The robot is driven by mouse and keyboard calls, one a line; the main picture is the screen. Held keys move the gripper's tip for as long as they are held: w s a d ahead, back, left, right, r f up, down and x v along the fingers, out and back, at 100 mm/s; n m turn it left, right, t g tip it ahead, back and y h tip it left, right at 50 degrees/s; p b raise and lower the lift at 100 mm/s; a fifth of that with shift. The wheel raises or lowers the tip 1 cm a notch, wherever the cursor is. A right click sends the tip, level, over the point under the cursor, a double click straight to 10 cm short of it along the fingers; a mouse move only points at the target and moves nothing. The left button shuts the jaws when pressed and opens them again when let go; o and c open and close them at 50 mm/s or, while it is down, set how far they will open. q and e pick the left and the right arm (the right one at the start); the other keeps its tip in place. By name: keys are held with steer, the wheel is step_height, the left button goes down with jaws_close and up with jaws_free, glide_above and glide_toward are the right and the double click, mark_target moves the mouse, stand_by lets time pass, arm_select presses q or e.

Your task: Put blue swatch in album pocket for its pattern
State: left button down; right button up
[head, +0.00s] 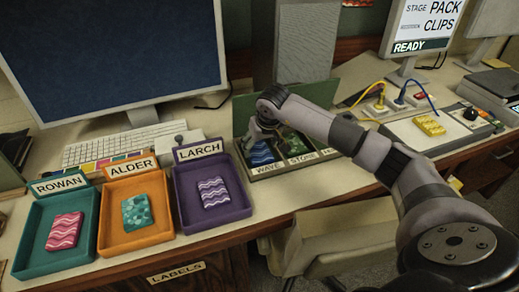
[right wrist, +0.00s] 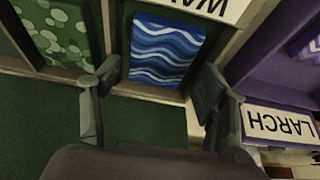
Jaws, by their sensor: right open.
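The blue swatch (head: 261,154) with white-and-blue waves lies in the album's pocket labelled WAVE (head: 268,169). In the right wrist view the blue swatch (right wrist: 165,48) lies flat in the pocket, behind the upside-down label. My right gripper (head: 257,137) is over the back of that pocket. In the right wrist view its two fingers (right wrist: 158,82) are spread wide with nothing between the tips, and the swatch is beyond them. The album (head: 240,108) has a green upright back. A green stone-patterned swatch (head: 294,144) is in the STONE pocket. My arm partly hides the third pocket. My left gripper is not in view.
Left of the album stand the purple LARCH tray (head: 237,205), orange ALDER tray (head: 112,240) and teal ROWAN tray (head: 88,215), each with one swatch. A yellow block (head: 429,125) lies on a white board at right. A monitor and keyboard (head: 125,143) stand behind the trays.

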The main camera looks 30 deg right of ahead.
steer(key=b+v, duration=0.1)
steer(key=v, duration=0.8)
steer(key=shift+r, duration=0.15)
steer(key=shift+s, duration=0.15)
